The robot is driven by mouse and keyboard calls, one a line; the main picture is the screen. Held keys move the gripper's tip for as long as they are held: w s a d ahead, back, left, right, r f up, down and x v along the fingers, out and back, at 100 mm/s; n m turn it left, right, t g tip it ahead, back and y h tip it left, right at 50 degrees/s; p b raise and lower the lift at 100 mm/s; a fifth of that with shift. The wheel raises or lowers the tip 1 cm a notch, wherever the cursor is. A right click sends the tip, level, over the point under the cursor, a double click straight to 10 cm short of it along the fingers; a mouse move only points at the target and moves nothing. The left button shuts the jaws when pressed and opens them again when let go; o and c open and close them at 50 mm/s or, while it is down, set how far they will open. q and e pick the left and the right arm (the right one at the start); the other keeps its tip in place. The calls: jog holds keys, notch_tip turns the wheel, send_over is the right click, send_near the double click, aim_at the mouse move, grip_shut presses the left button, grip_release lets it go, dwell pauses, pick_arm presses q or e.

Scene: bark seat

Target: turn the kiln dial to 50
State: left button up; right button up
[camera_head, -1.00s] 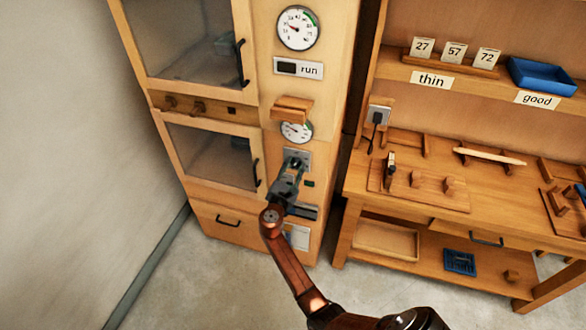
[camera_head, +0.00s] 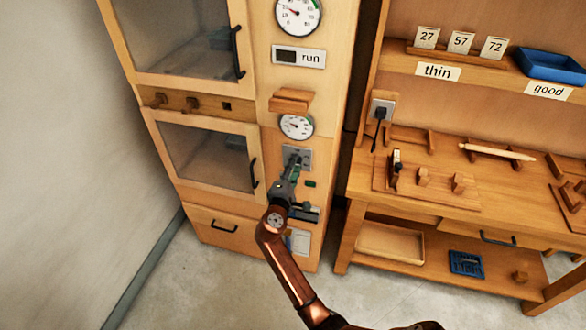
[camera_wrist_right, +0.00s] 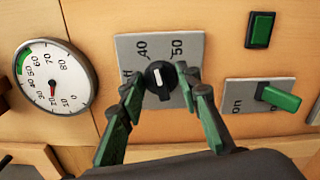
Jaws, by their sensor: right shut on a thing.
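The kiln dial (camera_wrist_right: 158,79) is a small black knob with a white mark on a grey plate (camera_wrist_right: 124,46), with 40 and 50 printed above it in the right wrist view. The white mark points upward, roughly toward the space between 40 and 50; the exact reading is hard to tell. My right gripper (camera_wrist_right: 166,88) is shut on the dial, with one green-and-black finger on each side. In the head view my right gripper (camera_head: 293,170) reaches the plate (camera_head: 302,154) on the kiln front and hides the dial. My left gripper is out of view.
A round gauge (camera_wrist_right: 54,78) sits left of the plate, its red needle low. A green button (camera_wrist_right: 260,29) and a green switch (camera_wrist_right: 279,97) are to the right. A wooden block (camera_head: 291,101) juts out above the gauge. A workbench (camera_head: 440,215) stands right of the kiln.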

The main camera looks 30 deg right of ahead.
pick_arm(q)
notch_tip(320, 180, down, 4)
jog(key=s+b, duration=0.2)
jog(key=b, duration=0.2)
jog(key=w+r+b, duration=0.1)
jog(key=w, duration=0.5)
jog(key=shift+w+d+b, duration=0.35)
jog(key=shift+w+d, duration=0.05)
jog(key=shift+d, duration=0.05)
pick_arm(e)
jog(key=shift+f+m, duration=0.15)
jog(key=shift+m, duration=2)
jog(key=shift+f+m, duration=0.1)
jog(key=shift+m, duration=2.05)
jog(key=o, duration=1.2)
jog(key=shift+c, duration=0.2)
